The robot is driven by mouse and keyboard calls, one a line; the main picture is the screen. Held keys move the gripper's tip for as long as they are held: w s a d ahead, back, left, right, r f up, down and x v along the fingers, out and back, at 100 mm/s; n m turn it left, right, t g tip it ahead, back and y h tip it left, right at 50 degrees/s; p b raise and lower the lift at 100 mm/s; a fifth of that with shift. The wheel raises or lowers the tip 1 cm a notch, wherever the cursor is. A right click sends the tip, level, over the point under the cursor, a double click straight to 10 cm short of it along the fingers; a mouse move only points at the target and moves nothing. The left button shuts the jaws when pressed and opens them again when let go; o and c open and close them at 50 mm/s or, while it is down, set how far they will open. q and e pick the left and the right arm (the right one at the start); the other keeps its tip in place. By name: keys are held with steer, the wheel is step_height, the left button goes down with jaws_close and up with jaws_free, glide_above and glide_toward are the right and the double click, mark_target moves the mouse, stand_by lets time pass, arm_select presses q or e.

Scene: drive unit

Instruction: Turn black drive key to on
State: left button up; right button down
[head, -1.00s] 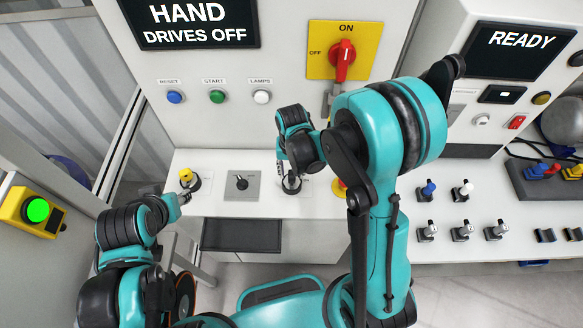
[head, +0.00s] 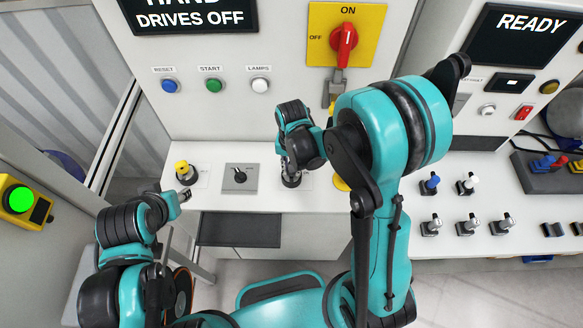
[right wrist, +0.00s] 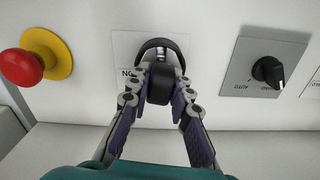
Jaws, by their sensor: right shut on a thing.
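The black drive key (right wrist: 160,84) sits in a round black-collared switch on the white console. My right gripper (right wrist: 161,98) is shut on it, with one finger on each side of the key's black head. In the head view my right gripper (head: 289,172) is over the switch and hides most of the key; the black base (head: 291,182) shows below. The label beside the switch is partly covered by a finger. My left gripper (head: 186,195) is near the front left of the console, close to a yellow key (head: 182,167); its jaws are too small to read.
A black selector (head: 240,177) on a grey plate is left of my right gripper. A red mushroom button (right wrist: 20,68) on a yellow base is at its other side. Blue, green and white buttons, a red rotary handle (head: 343,43) and a display reading DRIVES OFF (head: 190,18) are on the panel behind.

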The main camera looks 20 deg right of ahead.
steer(key=m, duration=0.3)
steer(key=m+b, duration=0.1)
steer(key=m, duration=0.2)
steer(key=shift+f+b, duration=0.1)
steer(key=shift+b, duration=0.2)
steer(key=shift+m, duration=0.9)
steer(key=shift+m+b, duration=0.4)
steer(key=shift+m, duration=1.8)
steer(key=c, duration=1.3)
jaws_free()
